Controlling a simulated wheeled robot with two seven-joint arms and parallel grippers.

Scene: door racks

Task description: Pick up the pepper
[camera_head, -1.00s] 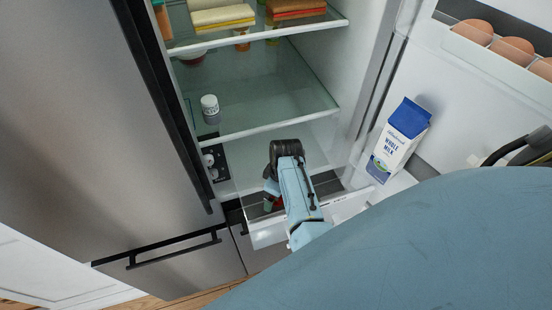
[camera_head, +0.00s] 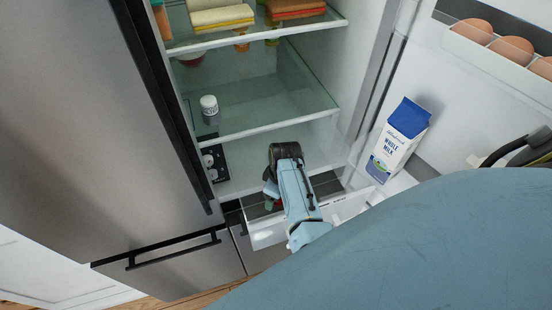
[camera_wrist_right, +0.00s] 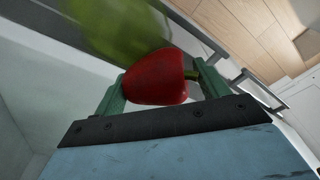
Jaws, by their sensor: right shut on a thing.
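A red pepper (camera_wrist_right: 155,78) with a green stem sits between the two green fingers of my right gripper (camera_wrist_right: 150,84) in the right wrist view. The gripper is shut on it. In the head view my right gripper (camera_head: 271,196) points down over the open fridge drawer (camera_head: 266,235), and the wrist hides most of the pepper. A blurred green thing (camera_wrist_right: 125,30), not clear enough to name, lies beyond the pepper in the wrist view. My left gripper is not in view.
A glass shelf (camera_head: 270,103) with a small white bottle (camera_head: 209,105) is above the drawer. Loaded shelving is higher up. A milk carton (camera_head: 399,140) stands in the open door at right, with eggs (camera_head: 512,49) above. A closed door with a black handle is at left.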

